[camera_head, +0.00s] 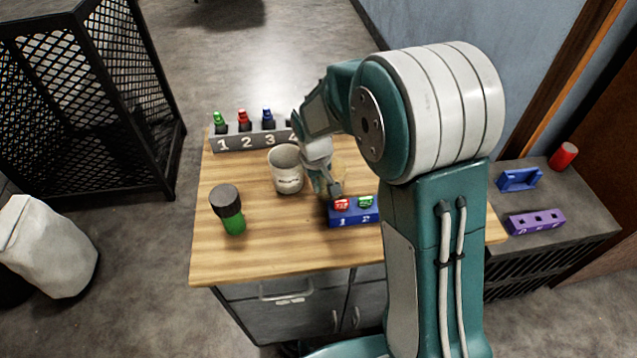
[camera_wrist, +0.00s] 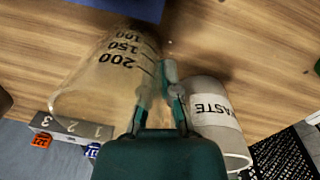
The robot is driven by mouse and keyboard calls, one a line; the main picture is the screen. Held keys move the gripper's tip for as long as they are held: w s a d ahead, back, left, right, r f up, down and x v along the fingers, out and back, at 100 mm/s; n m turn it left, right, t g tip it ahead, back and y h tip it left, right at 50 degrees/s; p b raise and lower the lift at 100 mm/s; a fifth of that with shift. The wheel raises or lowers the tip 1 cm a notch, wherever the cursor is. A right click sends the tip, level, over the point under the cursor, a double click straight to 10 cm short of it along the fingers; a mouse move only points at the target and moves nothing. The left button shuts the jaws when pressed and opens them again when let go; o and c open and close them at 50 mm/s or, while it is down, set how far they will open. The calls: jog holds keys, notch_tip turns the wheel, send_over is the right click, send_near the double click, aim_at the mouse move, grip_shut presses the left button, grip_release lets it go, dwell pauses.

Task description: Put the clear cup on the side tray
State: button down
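The clear cup (camera_wrist: 112,75) is a see-through beaker with dark marks for 100, 150 and 200, and fills the left of the wrist view. In the head view the clear cup (camera_head: 339,172) is mostly hidden behind my gripper (camera_head: 326,188), over the wooden table. In the wrist view my gripper's fingers (camera_wrist: 162,98) are at the cup's right side, between it and the white WASTE cup. One finger overlaps the cup's wall; whether they pinch it is unclear. A grey side surface (camera_head: 570,210) at the right may be the side tray.
The white WASTE cup (camera_head: 287,172) stands close beside my gripper. A blue block (camera_head: 350,218) with red and green caps is just in front. A numbered grey rack (camera_head: 250,140) is behind; a green dark-lidded jar (camera_head: 229,210) stands left. The side surface holds a blue holder (camera_head: 518,180), purple rack (camera_head: 536,222) and red cylinder (camera_head: 563,156).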

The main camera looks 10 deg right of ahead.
jog(key=c, duration=0.8)
grip_release()
